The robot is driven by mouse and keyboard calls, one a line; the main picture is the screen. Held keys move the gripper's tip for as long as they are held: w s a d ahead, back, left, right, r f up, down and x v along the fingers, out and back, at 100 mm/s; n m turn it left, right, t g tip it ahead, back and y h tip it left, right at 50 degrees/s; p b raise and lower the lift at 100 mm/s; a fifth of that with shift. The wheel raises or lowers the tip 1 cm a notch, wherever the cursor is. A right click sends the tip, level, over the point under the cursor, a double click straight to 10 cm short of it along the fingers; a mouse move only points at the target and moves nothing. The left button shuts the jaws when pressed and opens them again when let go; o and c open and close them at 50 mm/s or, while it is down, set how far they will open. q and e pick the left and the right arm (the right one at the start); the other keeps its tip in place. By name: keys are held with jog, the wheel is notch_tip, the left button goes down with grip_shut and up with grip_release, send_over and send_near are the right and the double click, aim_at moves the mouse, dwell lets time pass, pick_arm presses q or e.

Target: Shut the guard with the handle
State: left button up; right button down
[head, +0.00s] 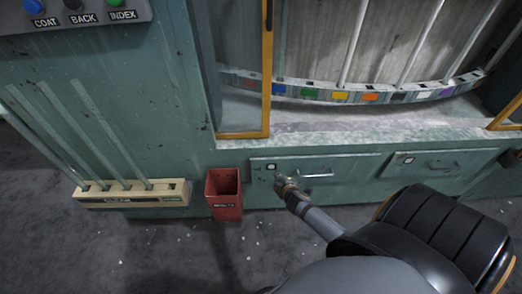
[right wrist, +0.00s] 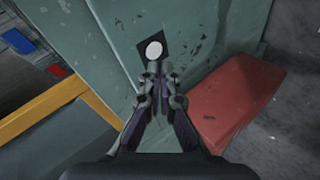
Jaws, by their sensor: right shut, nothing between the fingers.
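The guard shows as a yellow-edged panel (head: 267,82) at the left of the machine's opening in the head view. Another yellow edge (head: 506,114) shows at the far right, and the opening between them is uncovered. A small dark part (head: 268,14) on the left yellow upright may be the handle; its top is cut off. My right gripper (head: 281,181) is below the opening, in front of a drawer front, apart from the guard. In the right wrist view its fingertips (right wrist: 155,72) are together and empty, with a yellow frame (right wrist: 52,112) to the left. My left gripper is out of view.
A red bin (head: 224,194) stands left of my right gripper. A cream rack (head: 132,194) holds several glass tubes. Drawer fronts (head: 345,166) with metal handles lie below the opening. Inside, upright tubes stand on a rail (head: 413,96) with coloured marks. A button panel (head: 75,16) is top left.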

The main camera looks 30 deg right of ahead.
jog(key=w+a+r+n+t+b, duration=0.2)
jog(key=w+r+n+t+b, duration=0.2)
jog(key=w+r+b, duration=0.3)
jog(key=n+t+b, duration=0.1)
jog(key=n+t, duration=0.1)
jog(key=t, duration=0.1)
send_near(258, 122)
jog(key=s+a, duration=0.1)
jog(key=a, duration=0.3)
jog(key=x, duration=0.9)
jog(key=shift+w+a+r+p, duration=0.1)
jog(key=shift+w+r+p, duration=0.15)
jog(key=shift+p, duration=0.1)
jog(key=d, duration=0.1)
jog(key=s+d, duration=0.1)
jog(key=shift+s+d+f+b, duration=0.15)
jog(key=shift+d+f+b, duration=0.05)
jog(key=shift+d+b, duration=0.2)
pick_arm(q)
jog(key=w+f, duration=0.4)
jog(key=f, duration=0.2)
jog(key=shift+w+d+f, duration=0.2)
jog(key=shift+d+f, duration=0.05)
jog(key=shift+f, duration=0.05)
pick_arm(e)
jog(key=shift+s+d+r, duration=0.1)
jog(key=shift+s+d, duration=0.05)
jog(key=shift+d, duration=0.15)
